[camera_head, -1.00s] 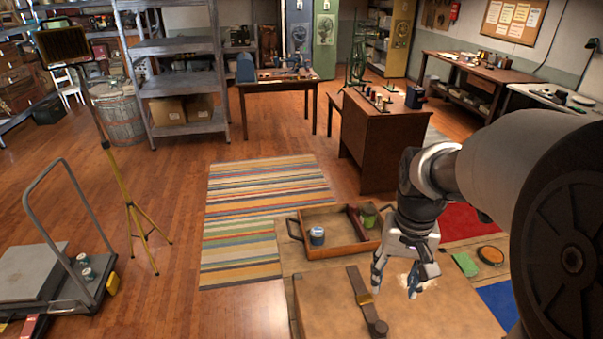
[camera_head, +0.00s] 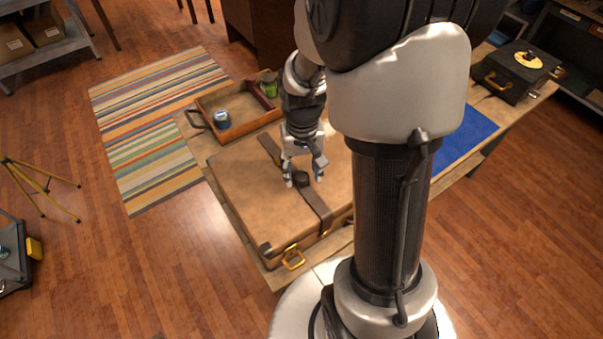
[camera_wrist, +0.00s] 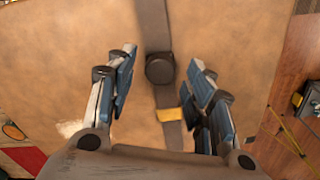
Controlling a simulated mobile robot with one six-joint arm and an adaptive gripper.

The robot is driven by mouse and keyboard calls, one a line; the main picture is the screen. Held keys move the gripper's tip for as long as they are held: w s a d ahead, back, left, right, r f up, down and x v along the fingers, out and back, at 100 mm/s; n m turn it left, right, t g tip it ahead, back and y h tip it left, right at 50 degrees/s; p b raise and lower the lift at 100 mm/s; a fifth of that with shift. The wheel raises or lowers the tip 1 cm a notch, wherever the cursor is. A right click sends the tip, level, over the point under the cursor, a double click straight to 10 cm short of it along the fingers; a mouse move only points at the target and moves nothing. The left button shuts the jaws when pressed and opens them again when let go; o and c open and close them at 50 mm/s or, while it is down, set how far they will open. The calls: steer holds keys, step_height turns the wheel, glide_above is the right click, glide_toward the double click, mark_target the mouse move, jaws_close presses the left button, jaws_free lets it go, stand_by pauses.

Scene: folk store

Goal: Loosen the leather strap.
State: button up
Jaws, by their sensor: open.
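A tan suitcase (camera_head: 232,185) lies flat on the table. A dark brown leather strap (camera_head: 316,206) runs across its lid, with a round black knob (camera_head: 301,179) on it. In the wrist view the strap (camera_wrist: 154,25) passes between my fingers, with the black knob (camera_wrist: 160,68) and a brass-coloured piece (camera_wrist: 169,114) on it. My gripper (camera_head: 303,180) is open above the lid, its fingers on either side of the strap around the knob. It holds nothing; whether the fingertips touch the lid cannot be told. My arm hides the suitcase's right part.
A wooden tray (camera_head: 247,132) with a blue-lidded jar (camera_head: 222,120) and a green cup (camera_head: 268,85) sits behind the suitcase. A blue mat (camera_head: 463,137) and a black case (camera_head: 512,72) lie to the right. The striped rug floor at left is clear.

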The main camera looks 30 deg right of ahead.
steer(key=shift+f, duration=0.55)
jaws_close()
stand_by(0.5)
